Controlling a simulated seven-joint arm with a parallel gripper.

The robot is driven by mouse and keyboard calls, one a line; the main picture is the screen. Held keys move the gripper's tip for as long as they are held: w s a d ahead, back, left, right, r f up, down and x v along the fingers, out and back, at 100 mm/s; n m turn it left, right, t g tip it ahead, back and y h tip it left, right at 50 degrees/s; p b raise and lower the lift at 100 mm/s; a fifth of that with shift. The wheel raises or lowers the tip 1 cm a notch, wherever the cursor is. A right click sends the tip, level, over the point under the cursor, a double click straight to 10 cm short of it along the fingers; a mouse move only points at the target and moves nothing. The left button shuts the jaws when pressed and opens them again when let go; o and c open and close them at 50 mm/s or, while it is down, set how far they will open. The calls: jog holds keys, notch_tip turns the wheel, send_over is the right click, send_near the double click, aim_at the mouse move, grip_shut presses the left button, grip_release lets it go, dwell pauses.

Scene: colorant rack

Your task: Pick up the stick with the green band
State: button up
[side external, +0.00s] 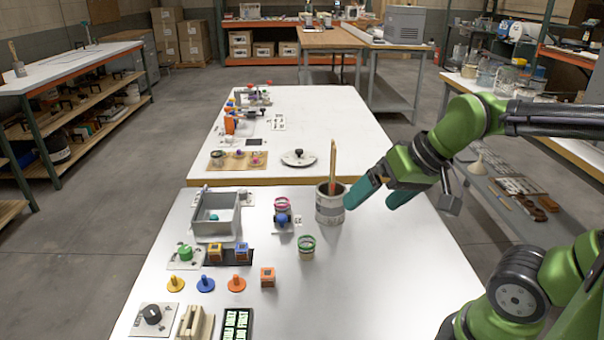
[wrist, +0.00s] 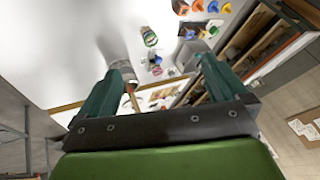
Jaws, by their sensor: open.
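A wooden stick (side external: 333,165) stands nearly upright in a grey-white can (side external: 330,208) on the near table. I cannot make out a green band on it. My gripper (side external: 370,204) is open and empty, just right of the can in the side view. In the wrist view the can (wrist: 113,50) is partly behind the left finger of my gripper (wrist: 163,64). The stick (wrist: 132,98) shows just inside that finger. I cannot tell whether they touch.
A green-rimmed jar (side external: 306,250) and a pink-ringed item (side external: 282,210) stand left of the can. A grey bin (side external: 216,230), coloured pegs and blocks are farther left. The table's right front is clear.

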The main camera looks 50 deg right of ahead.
jog(key=shift+s+a+r+n, duration=0.2)
jog(key=shift+s+a+n, duration=0.1)
jog(key=shift+s+a, duration=0.25)
jog(key=shift+c, duration=0.3)
jog(key=shift+a+r+t, duration=0.2)
jog(key=shift+r+t, duration=0.05)
jog(key=shift+t, duration=0.05)
jog(key=shift+c, duration=1.1)
jog(key=c, duration=0.9)
jog(key=shift+o, duration=0.2)
